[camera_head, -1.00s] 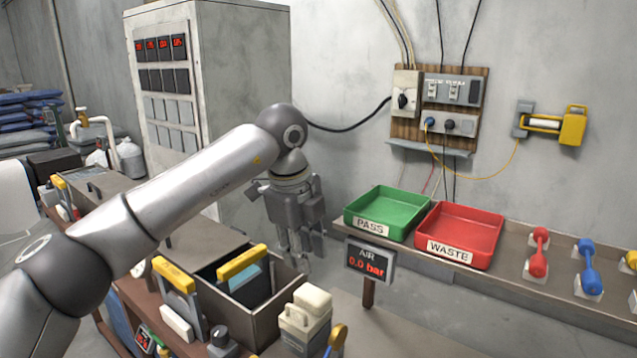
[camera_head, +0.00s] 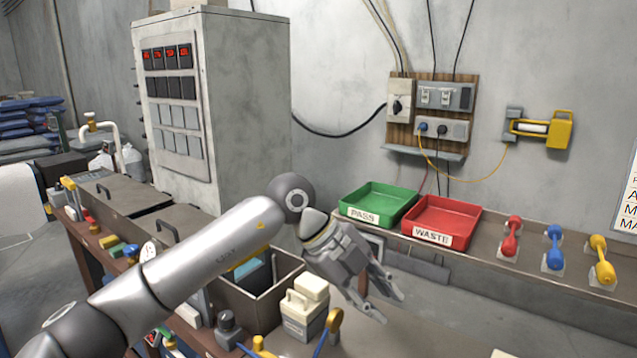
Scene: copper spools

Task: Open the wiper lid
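My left gripper (camera_head: 391,306) hangs in the air over the front of the bench, tilted down to the right. Its fingers are apart with nothing between them. A grey wall unit with a yellow frame and a white roller (camera_head: 533,127) is fixed to the back wall at the upper right, well away from the gripper; it may be the wiper. I cannot tell whether its yellow part is the lid. My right gripper is not in view.
A green PASS tray (camera_head: 408,192) and a red WASTE tray (camera_head: 472,216) sit on the back shelf (camera_head: 490,262). Red (camera_head: 512,236), blue (camera_head: 554,247) and yellow (camera_head: 602,258) handles stand to their right. An open bin (camera_head: 240,312) lies beneath my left forearm. A socket panel (camera_head: 443,97) hangs above.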

